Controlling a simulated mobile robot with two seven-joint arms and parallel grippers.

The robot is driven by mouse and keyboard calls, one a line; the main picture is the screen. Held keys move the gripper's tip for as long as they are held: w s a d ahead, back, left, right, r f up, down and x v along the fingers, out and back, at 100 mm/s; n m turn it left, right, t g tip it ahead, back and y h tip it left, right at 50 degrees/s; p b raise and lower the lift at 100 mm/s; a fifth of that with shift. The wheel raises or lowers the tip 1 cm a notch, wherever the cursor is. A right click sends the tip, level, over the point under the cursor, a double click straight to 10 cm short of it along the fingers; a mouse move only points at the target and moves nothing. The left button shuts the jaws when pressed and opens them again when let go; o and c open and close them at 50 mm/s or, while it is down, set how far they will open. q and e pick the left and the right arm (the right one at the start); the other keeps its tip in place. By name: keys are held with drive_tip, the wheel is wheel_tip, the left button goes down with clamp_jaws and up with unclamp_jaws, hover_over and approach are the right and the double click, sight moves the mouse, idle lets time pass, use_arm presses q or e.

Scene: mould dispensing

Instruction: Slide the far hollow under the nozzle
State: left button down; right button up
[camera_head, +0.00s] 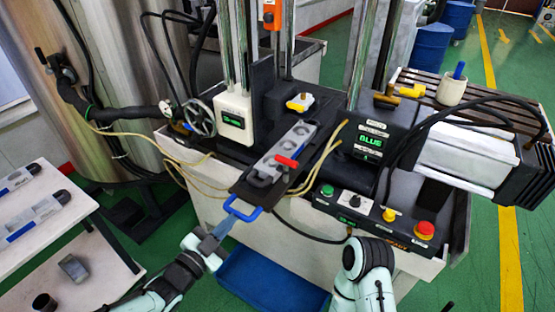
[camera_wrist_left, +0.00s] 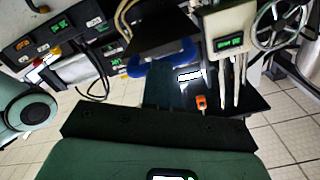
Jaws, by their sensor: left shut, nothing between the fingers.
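A grey mould (camera_head: 290,138) with several hollows lies on a dark slide plate (camera_head: 250,190), with a red piece (camera_head: 287,161) across its near part. The plate's blue handle (camera_head: 243,213) sticks out at the near left end, and it also shows in the wrist view (camera_wrist_left: 187,56). My left gripper (camera_head: 224,226) is shut and empty, its fingertips at the handle; I cannot tell if they touch it. A white fitting with a yellow knob (camera_head: 300,102) stands beyond the mould's far end. The nozzle tip cannot be made out. My right gripper is not in view.
A control panel with a red stop button (camera_head: 424,230) is right of the plate. Yellow hoses (camera_head: 205,178) loop left of it. A blue tray (camera_head: 268,280) lies below. Side shelves (camera_head: 90,215) at the left hold other moulds. A handwheel (camera_head: 199,118) stands behind.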

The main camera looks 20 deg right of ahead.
use_arm(q)
drive_tip(key=shift+x, duration=0.8)
idle(0.4)
drive_tip(key=shift+a, duration=0.1)
drive_tip(key=b+v, duration=0.1)
drive_tip(key=v, duration=0.6)
drive_tip(key=shift+b, duration=0.3)
idle(0.4)
